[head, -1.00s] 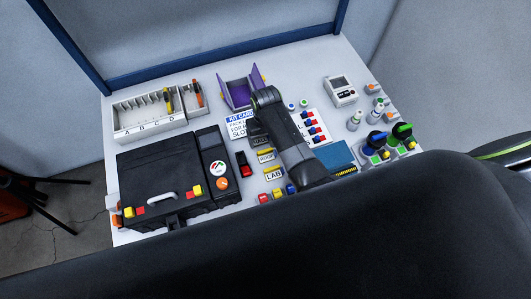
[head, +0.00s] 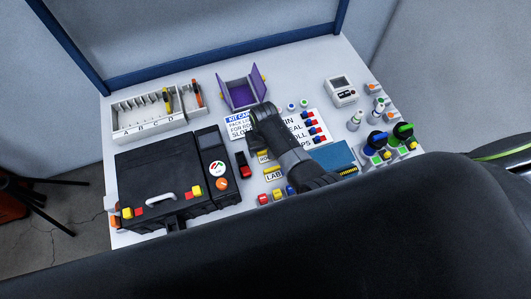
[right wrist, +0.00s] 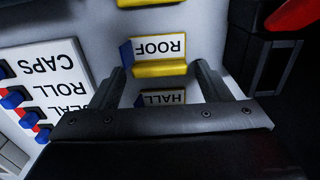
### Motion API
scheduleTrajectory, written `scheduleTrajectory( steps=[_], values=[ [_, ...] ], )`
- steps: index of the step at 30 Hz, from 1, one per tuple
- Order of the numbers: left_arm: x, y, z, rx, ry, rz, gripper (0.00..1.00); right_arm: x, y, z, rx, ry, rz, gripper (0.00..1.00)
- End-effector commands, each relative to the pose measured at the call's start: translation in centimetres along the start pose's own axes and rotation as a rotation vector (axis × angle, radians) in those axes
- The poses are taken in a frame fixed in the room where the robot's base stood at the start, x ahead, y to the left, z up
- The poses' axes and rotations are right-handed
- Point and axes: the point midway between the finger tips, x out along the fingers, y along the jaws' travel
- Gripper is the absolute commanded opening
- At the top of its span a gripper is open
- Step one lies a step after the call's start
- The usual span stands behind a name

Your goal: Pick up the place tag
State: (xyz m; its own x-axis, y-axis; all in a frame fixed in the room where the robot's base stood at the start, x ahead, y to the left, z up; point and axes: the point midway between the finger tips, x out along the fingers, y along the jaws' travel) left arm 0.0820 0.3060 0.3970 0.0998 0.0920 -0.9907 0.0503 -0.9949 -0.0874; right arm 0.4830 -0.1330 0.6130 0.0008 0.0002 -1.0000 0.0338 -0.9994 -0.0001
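The place tags are small white name cards with yellow strips. In the right wrist view the ROOF tag (right wrist: 158,48) stands just beyond my right fingertips, its yellow strip between them in the picture. The HALL tag (right wrist: 165,97) shows between the fingers, partly hidden by the gripper body. In the head view the LAB tag (head: 273,176) is clear, the ROOF tag (head: 264,157) is partly covered, and the HALL tag is hidden by my arm. My right gripper (right wrist: 162,72) is open, with nothing visibly held. My left gripper is not in view.
A purple holder (head: 241,93) and the kit card (head: 238,127) are behind the gripper. A large black case (head: 150,180) stands left, and a label board with red and blue pieces (head: 315,127) right. Several coloured blocks (head: 277,195) lie in front.

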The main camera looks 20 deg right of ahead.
Motion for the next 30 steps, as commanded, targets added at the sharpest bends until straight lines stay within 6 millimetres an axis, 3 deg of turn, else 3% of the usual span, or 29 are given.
scheduleTrajectory(
  steps=[1,9,19,30],
  values=[
    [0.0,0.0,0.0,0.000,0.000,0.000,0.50,0.0,0.0,0.0,0.000,0.000,0.000,0.64],
    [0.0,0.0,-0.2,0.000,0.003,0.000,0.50,0.0,0.0,0.0,0.000,-0.001,0.000,0.32],
    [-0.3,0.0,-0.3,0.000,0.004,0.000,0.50,-1.0,0.0,0.0,0.000,0.000,0.000,0.32],
    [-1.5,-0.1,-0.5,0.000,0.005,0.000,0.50,-7.3,-0.1,-0.1,0.000,0.003,-0.001,0.32]
  ],
)
